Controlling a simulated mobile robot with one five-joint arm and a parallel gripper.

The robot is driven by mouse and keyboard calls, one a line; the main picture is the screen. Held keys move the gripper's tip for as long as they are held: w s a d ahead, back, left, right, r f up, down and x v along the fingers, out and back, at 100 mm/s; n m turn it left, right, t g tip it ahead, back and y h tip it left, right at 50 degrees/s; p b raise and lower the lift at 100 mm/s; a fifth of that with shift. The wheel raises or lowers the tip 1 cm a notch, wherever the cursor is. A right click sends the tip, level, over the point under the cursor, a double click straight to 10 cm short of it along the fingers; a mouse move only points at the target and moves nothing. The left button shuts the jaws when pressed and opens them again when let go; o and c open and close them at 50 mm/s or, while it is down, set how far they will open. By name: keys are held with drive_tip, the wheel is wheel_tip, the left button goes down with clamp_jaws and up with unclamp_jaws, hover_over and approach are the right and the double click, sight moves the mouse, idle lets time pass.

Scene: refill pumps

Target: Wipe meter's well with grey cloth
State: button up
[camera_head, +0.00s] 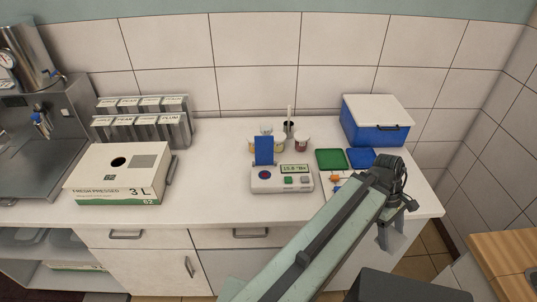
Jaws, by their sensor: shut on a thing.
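The meter (300,186) is a white box on the counter with a lit display and a green button. Its blue lid (264,150) stands raised at the left. The well (265,174) shows as a small dark round spot with some red on the meter's left part. My gripper (398,212) is at the right front edge of the counter, to the right of the meter and apart from it. It is shut on a grey cloth (391,238), which hangs below it. My arm partly hides the counter right of the meter.
Green (331,159) and blue (357,156) flat squares lie behind my arm, with small orange items (335,178) nearby. Several small cups (301,143) and a dark holder (288,128) stand behind the meter. A blue box (378,128) is at back right, a carton (115,178) at left.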

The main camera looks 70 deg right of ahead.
drive_tip(key=shift+d, duration=0.1)
drive_tip(key=w+d+r+n+h+p, duration=0.1)
drive_tip(key=w+d+r+n+p, duration=0.15)
drive_tip(key=w+d, duration=0.8)
wheel_tip(320, 180, up, 3)
drive_tip(key=n+h+p, duration=0.2)
drive_tip(key=n+p, duration=0.1)
drive_tip(key=n, duration=0.3)
hover_over(268, 181)
drive_tip(key=s+d, duration=0.1)
drive_tip(key=s, duration=1)
drive_tip(key=shift+w+d+f+g, duration=0.1)
drive_tip(key=shift+w+g, duration=0.05)
drive_tip(key=shift+g, duration=0.15)
drive_tip(key=w+r+n+h+p, duration=0.1)
drive_tip(key=w+n, duration=0.1)
drive_tip(key=w, duration=1.1)
drive_tip(key=f+b, duration=0.6)
drive_tip(key=shift+s+a, duration=0.15)
drive_tip(key=shift+a, duration=0.15)
drive_tip(key=shift+f+b, duration=0.4)
drive_tip(key=shift+b, duration=0.05)
drive_tip(key=shift+a, duration=0.2)
drive_tip(key=shift+s+a, duration=0.2)
drive_tip(key=shift+a, duration=0.2)
